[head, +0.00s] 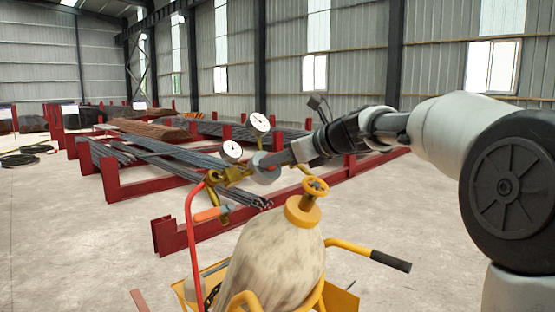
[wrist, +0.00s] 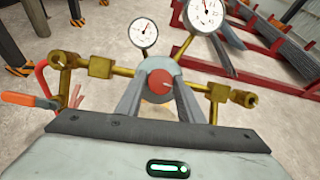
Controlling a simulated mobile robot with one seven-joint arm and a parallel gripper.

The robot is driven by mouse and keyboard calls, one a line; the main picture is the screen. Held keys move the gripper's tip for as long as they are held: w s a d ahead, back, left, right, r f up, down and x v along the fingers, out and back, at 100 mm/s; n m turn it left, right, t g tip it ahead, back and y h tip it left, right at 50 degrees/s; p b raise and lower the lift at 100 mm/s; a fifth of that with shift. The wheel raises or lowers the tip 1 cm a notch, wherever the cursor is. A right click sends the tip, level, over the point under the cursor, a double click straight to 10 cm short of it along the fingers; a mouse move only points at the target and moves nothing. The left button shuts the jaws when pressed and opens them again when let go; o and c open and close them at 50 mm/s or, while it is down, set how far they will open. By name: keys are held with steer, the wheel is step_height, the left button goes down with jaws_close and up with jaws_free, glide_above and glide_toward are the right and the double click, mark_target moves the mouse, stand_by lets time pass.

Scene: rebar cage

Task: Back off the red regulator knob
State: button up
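The regulator is a grey round body (head: 264,176) with brass fittings and two white dial gauges, above a yellow-topped gas cylinder (head: 280,255). In the wrist view the red knob (wrist: 160,83) faces me at the centre of the grey body. My gripper (wrist: 160,88) has its two grey fingers apart, one on each side of the knob, with a gap showing beside the red face. Contact with the grey body behind it cannot be told. In the head view my gripper (head: 285,158) reaches the regulator from the right and largely hides the knob.
A left gauge (head: 232,150) and a right gauge (head: 260,122) stand close above my fingers. A red hose (head: 192,235) and an orange lever (head: 208,214) hang at left. A yellow handwheel (head: 315,187) tops the cylinder below. Red rebar racks (head: 200,233) stand behind.

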steer(key=c, duration=0.5)
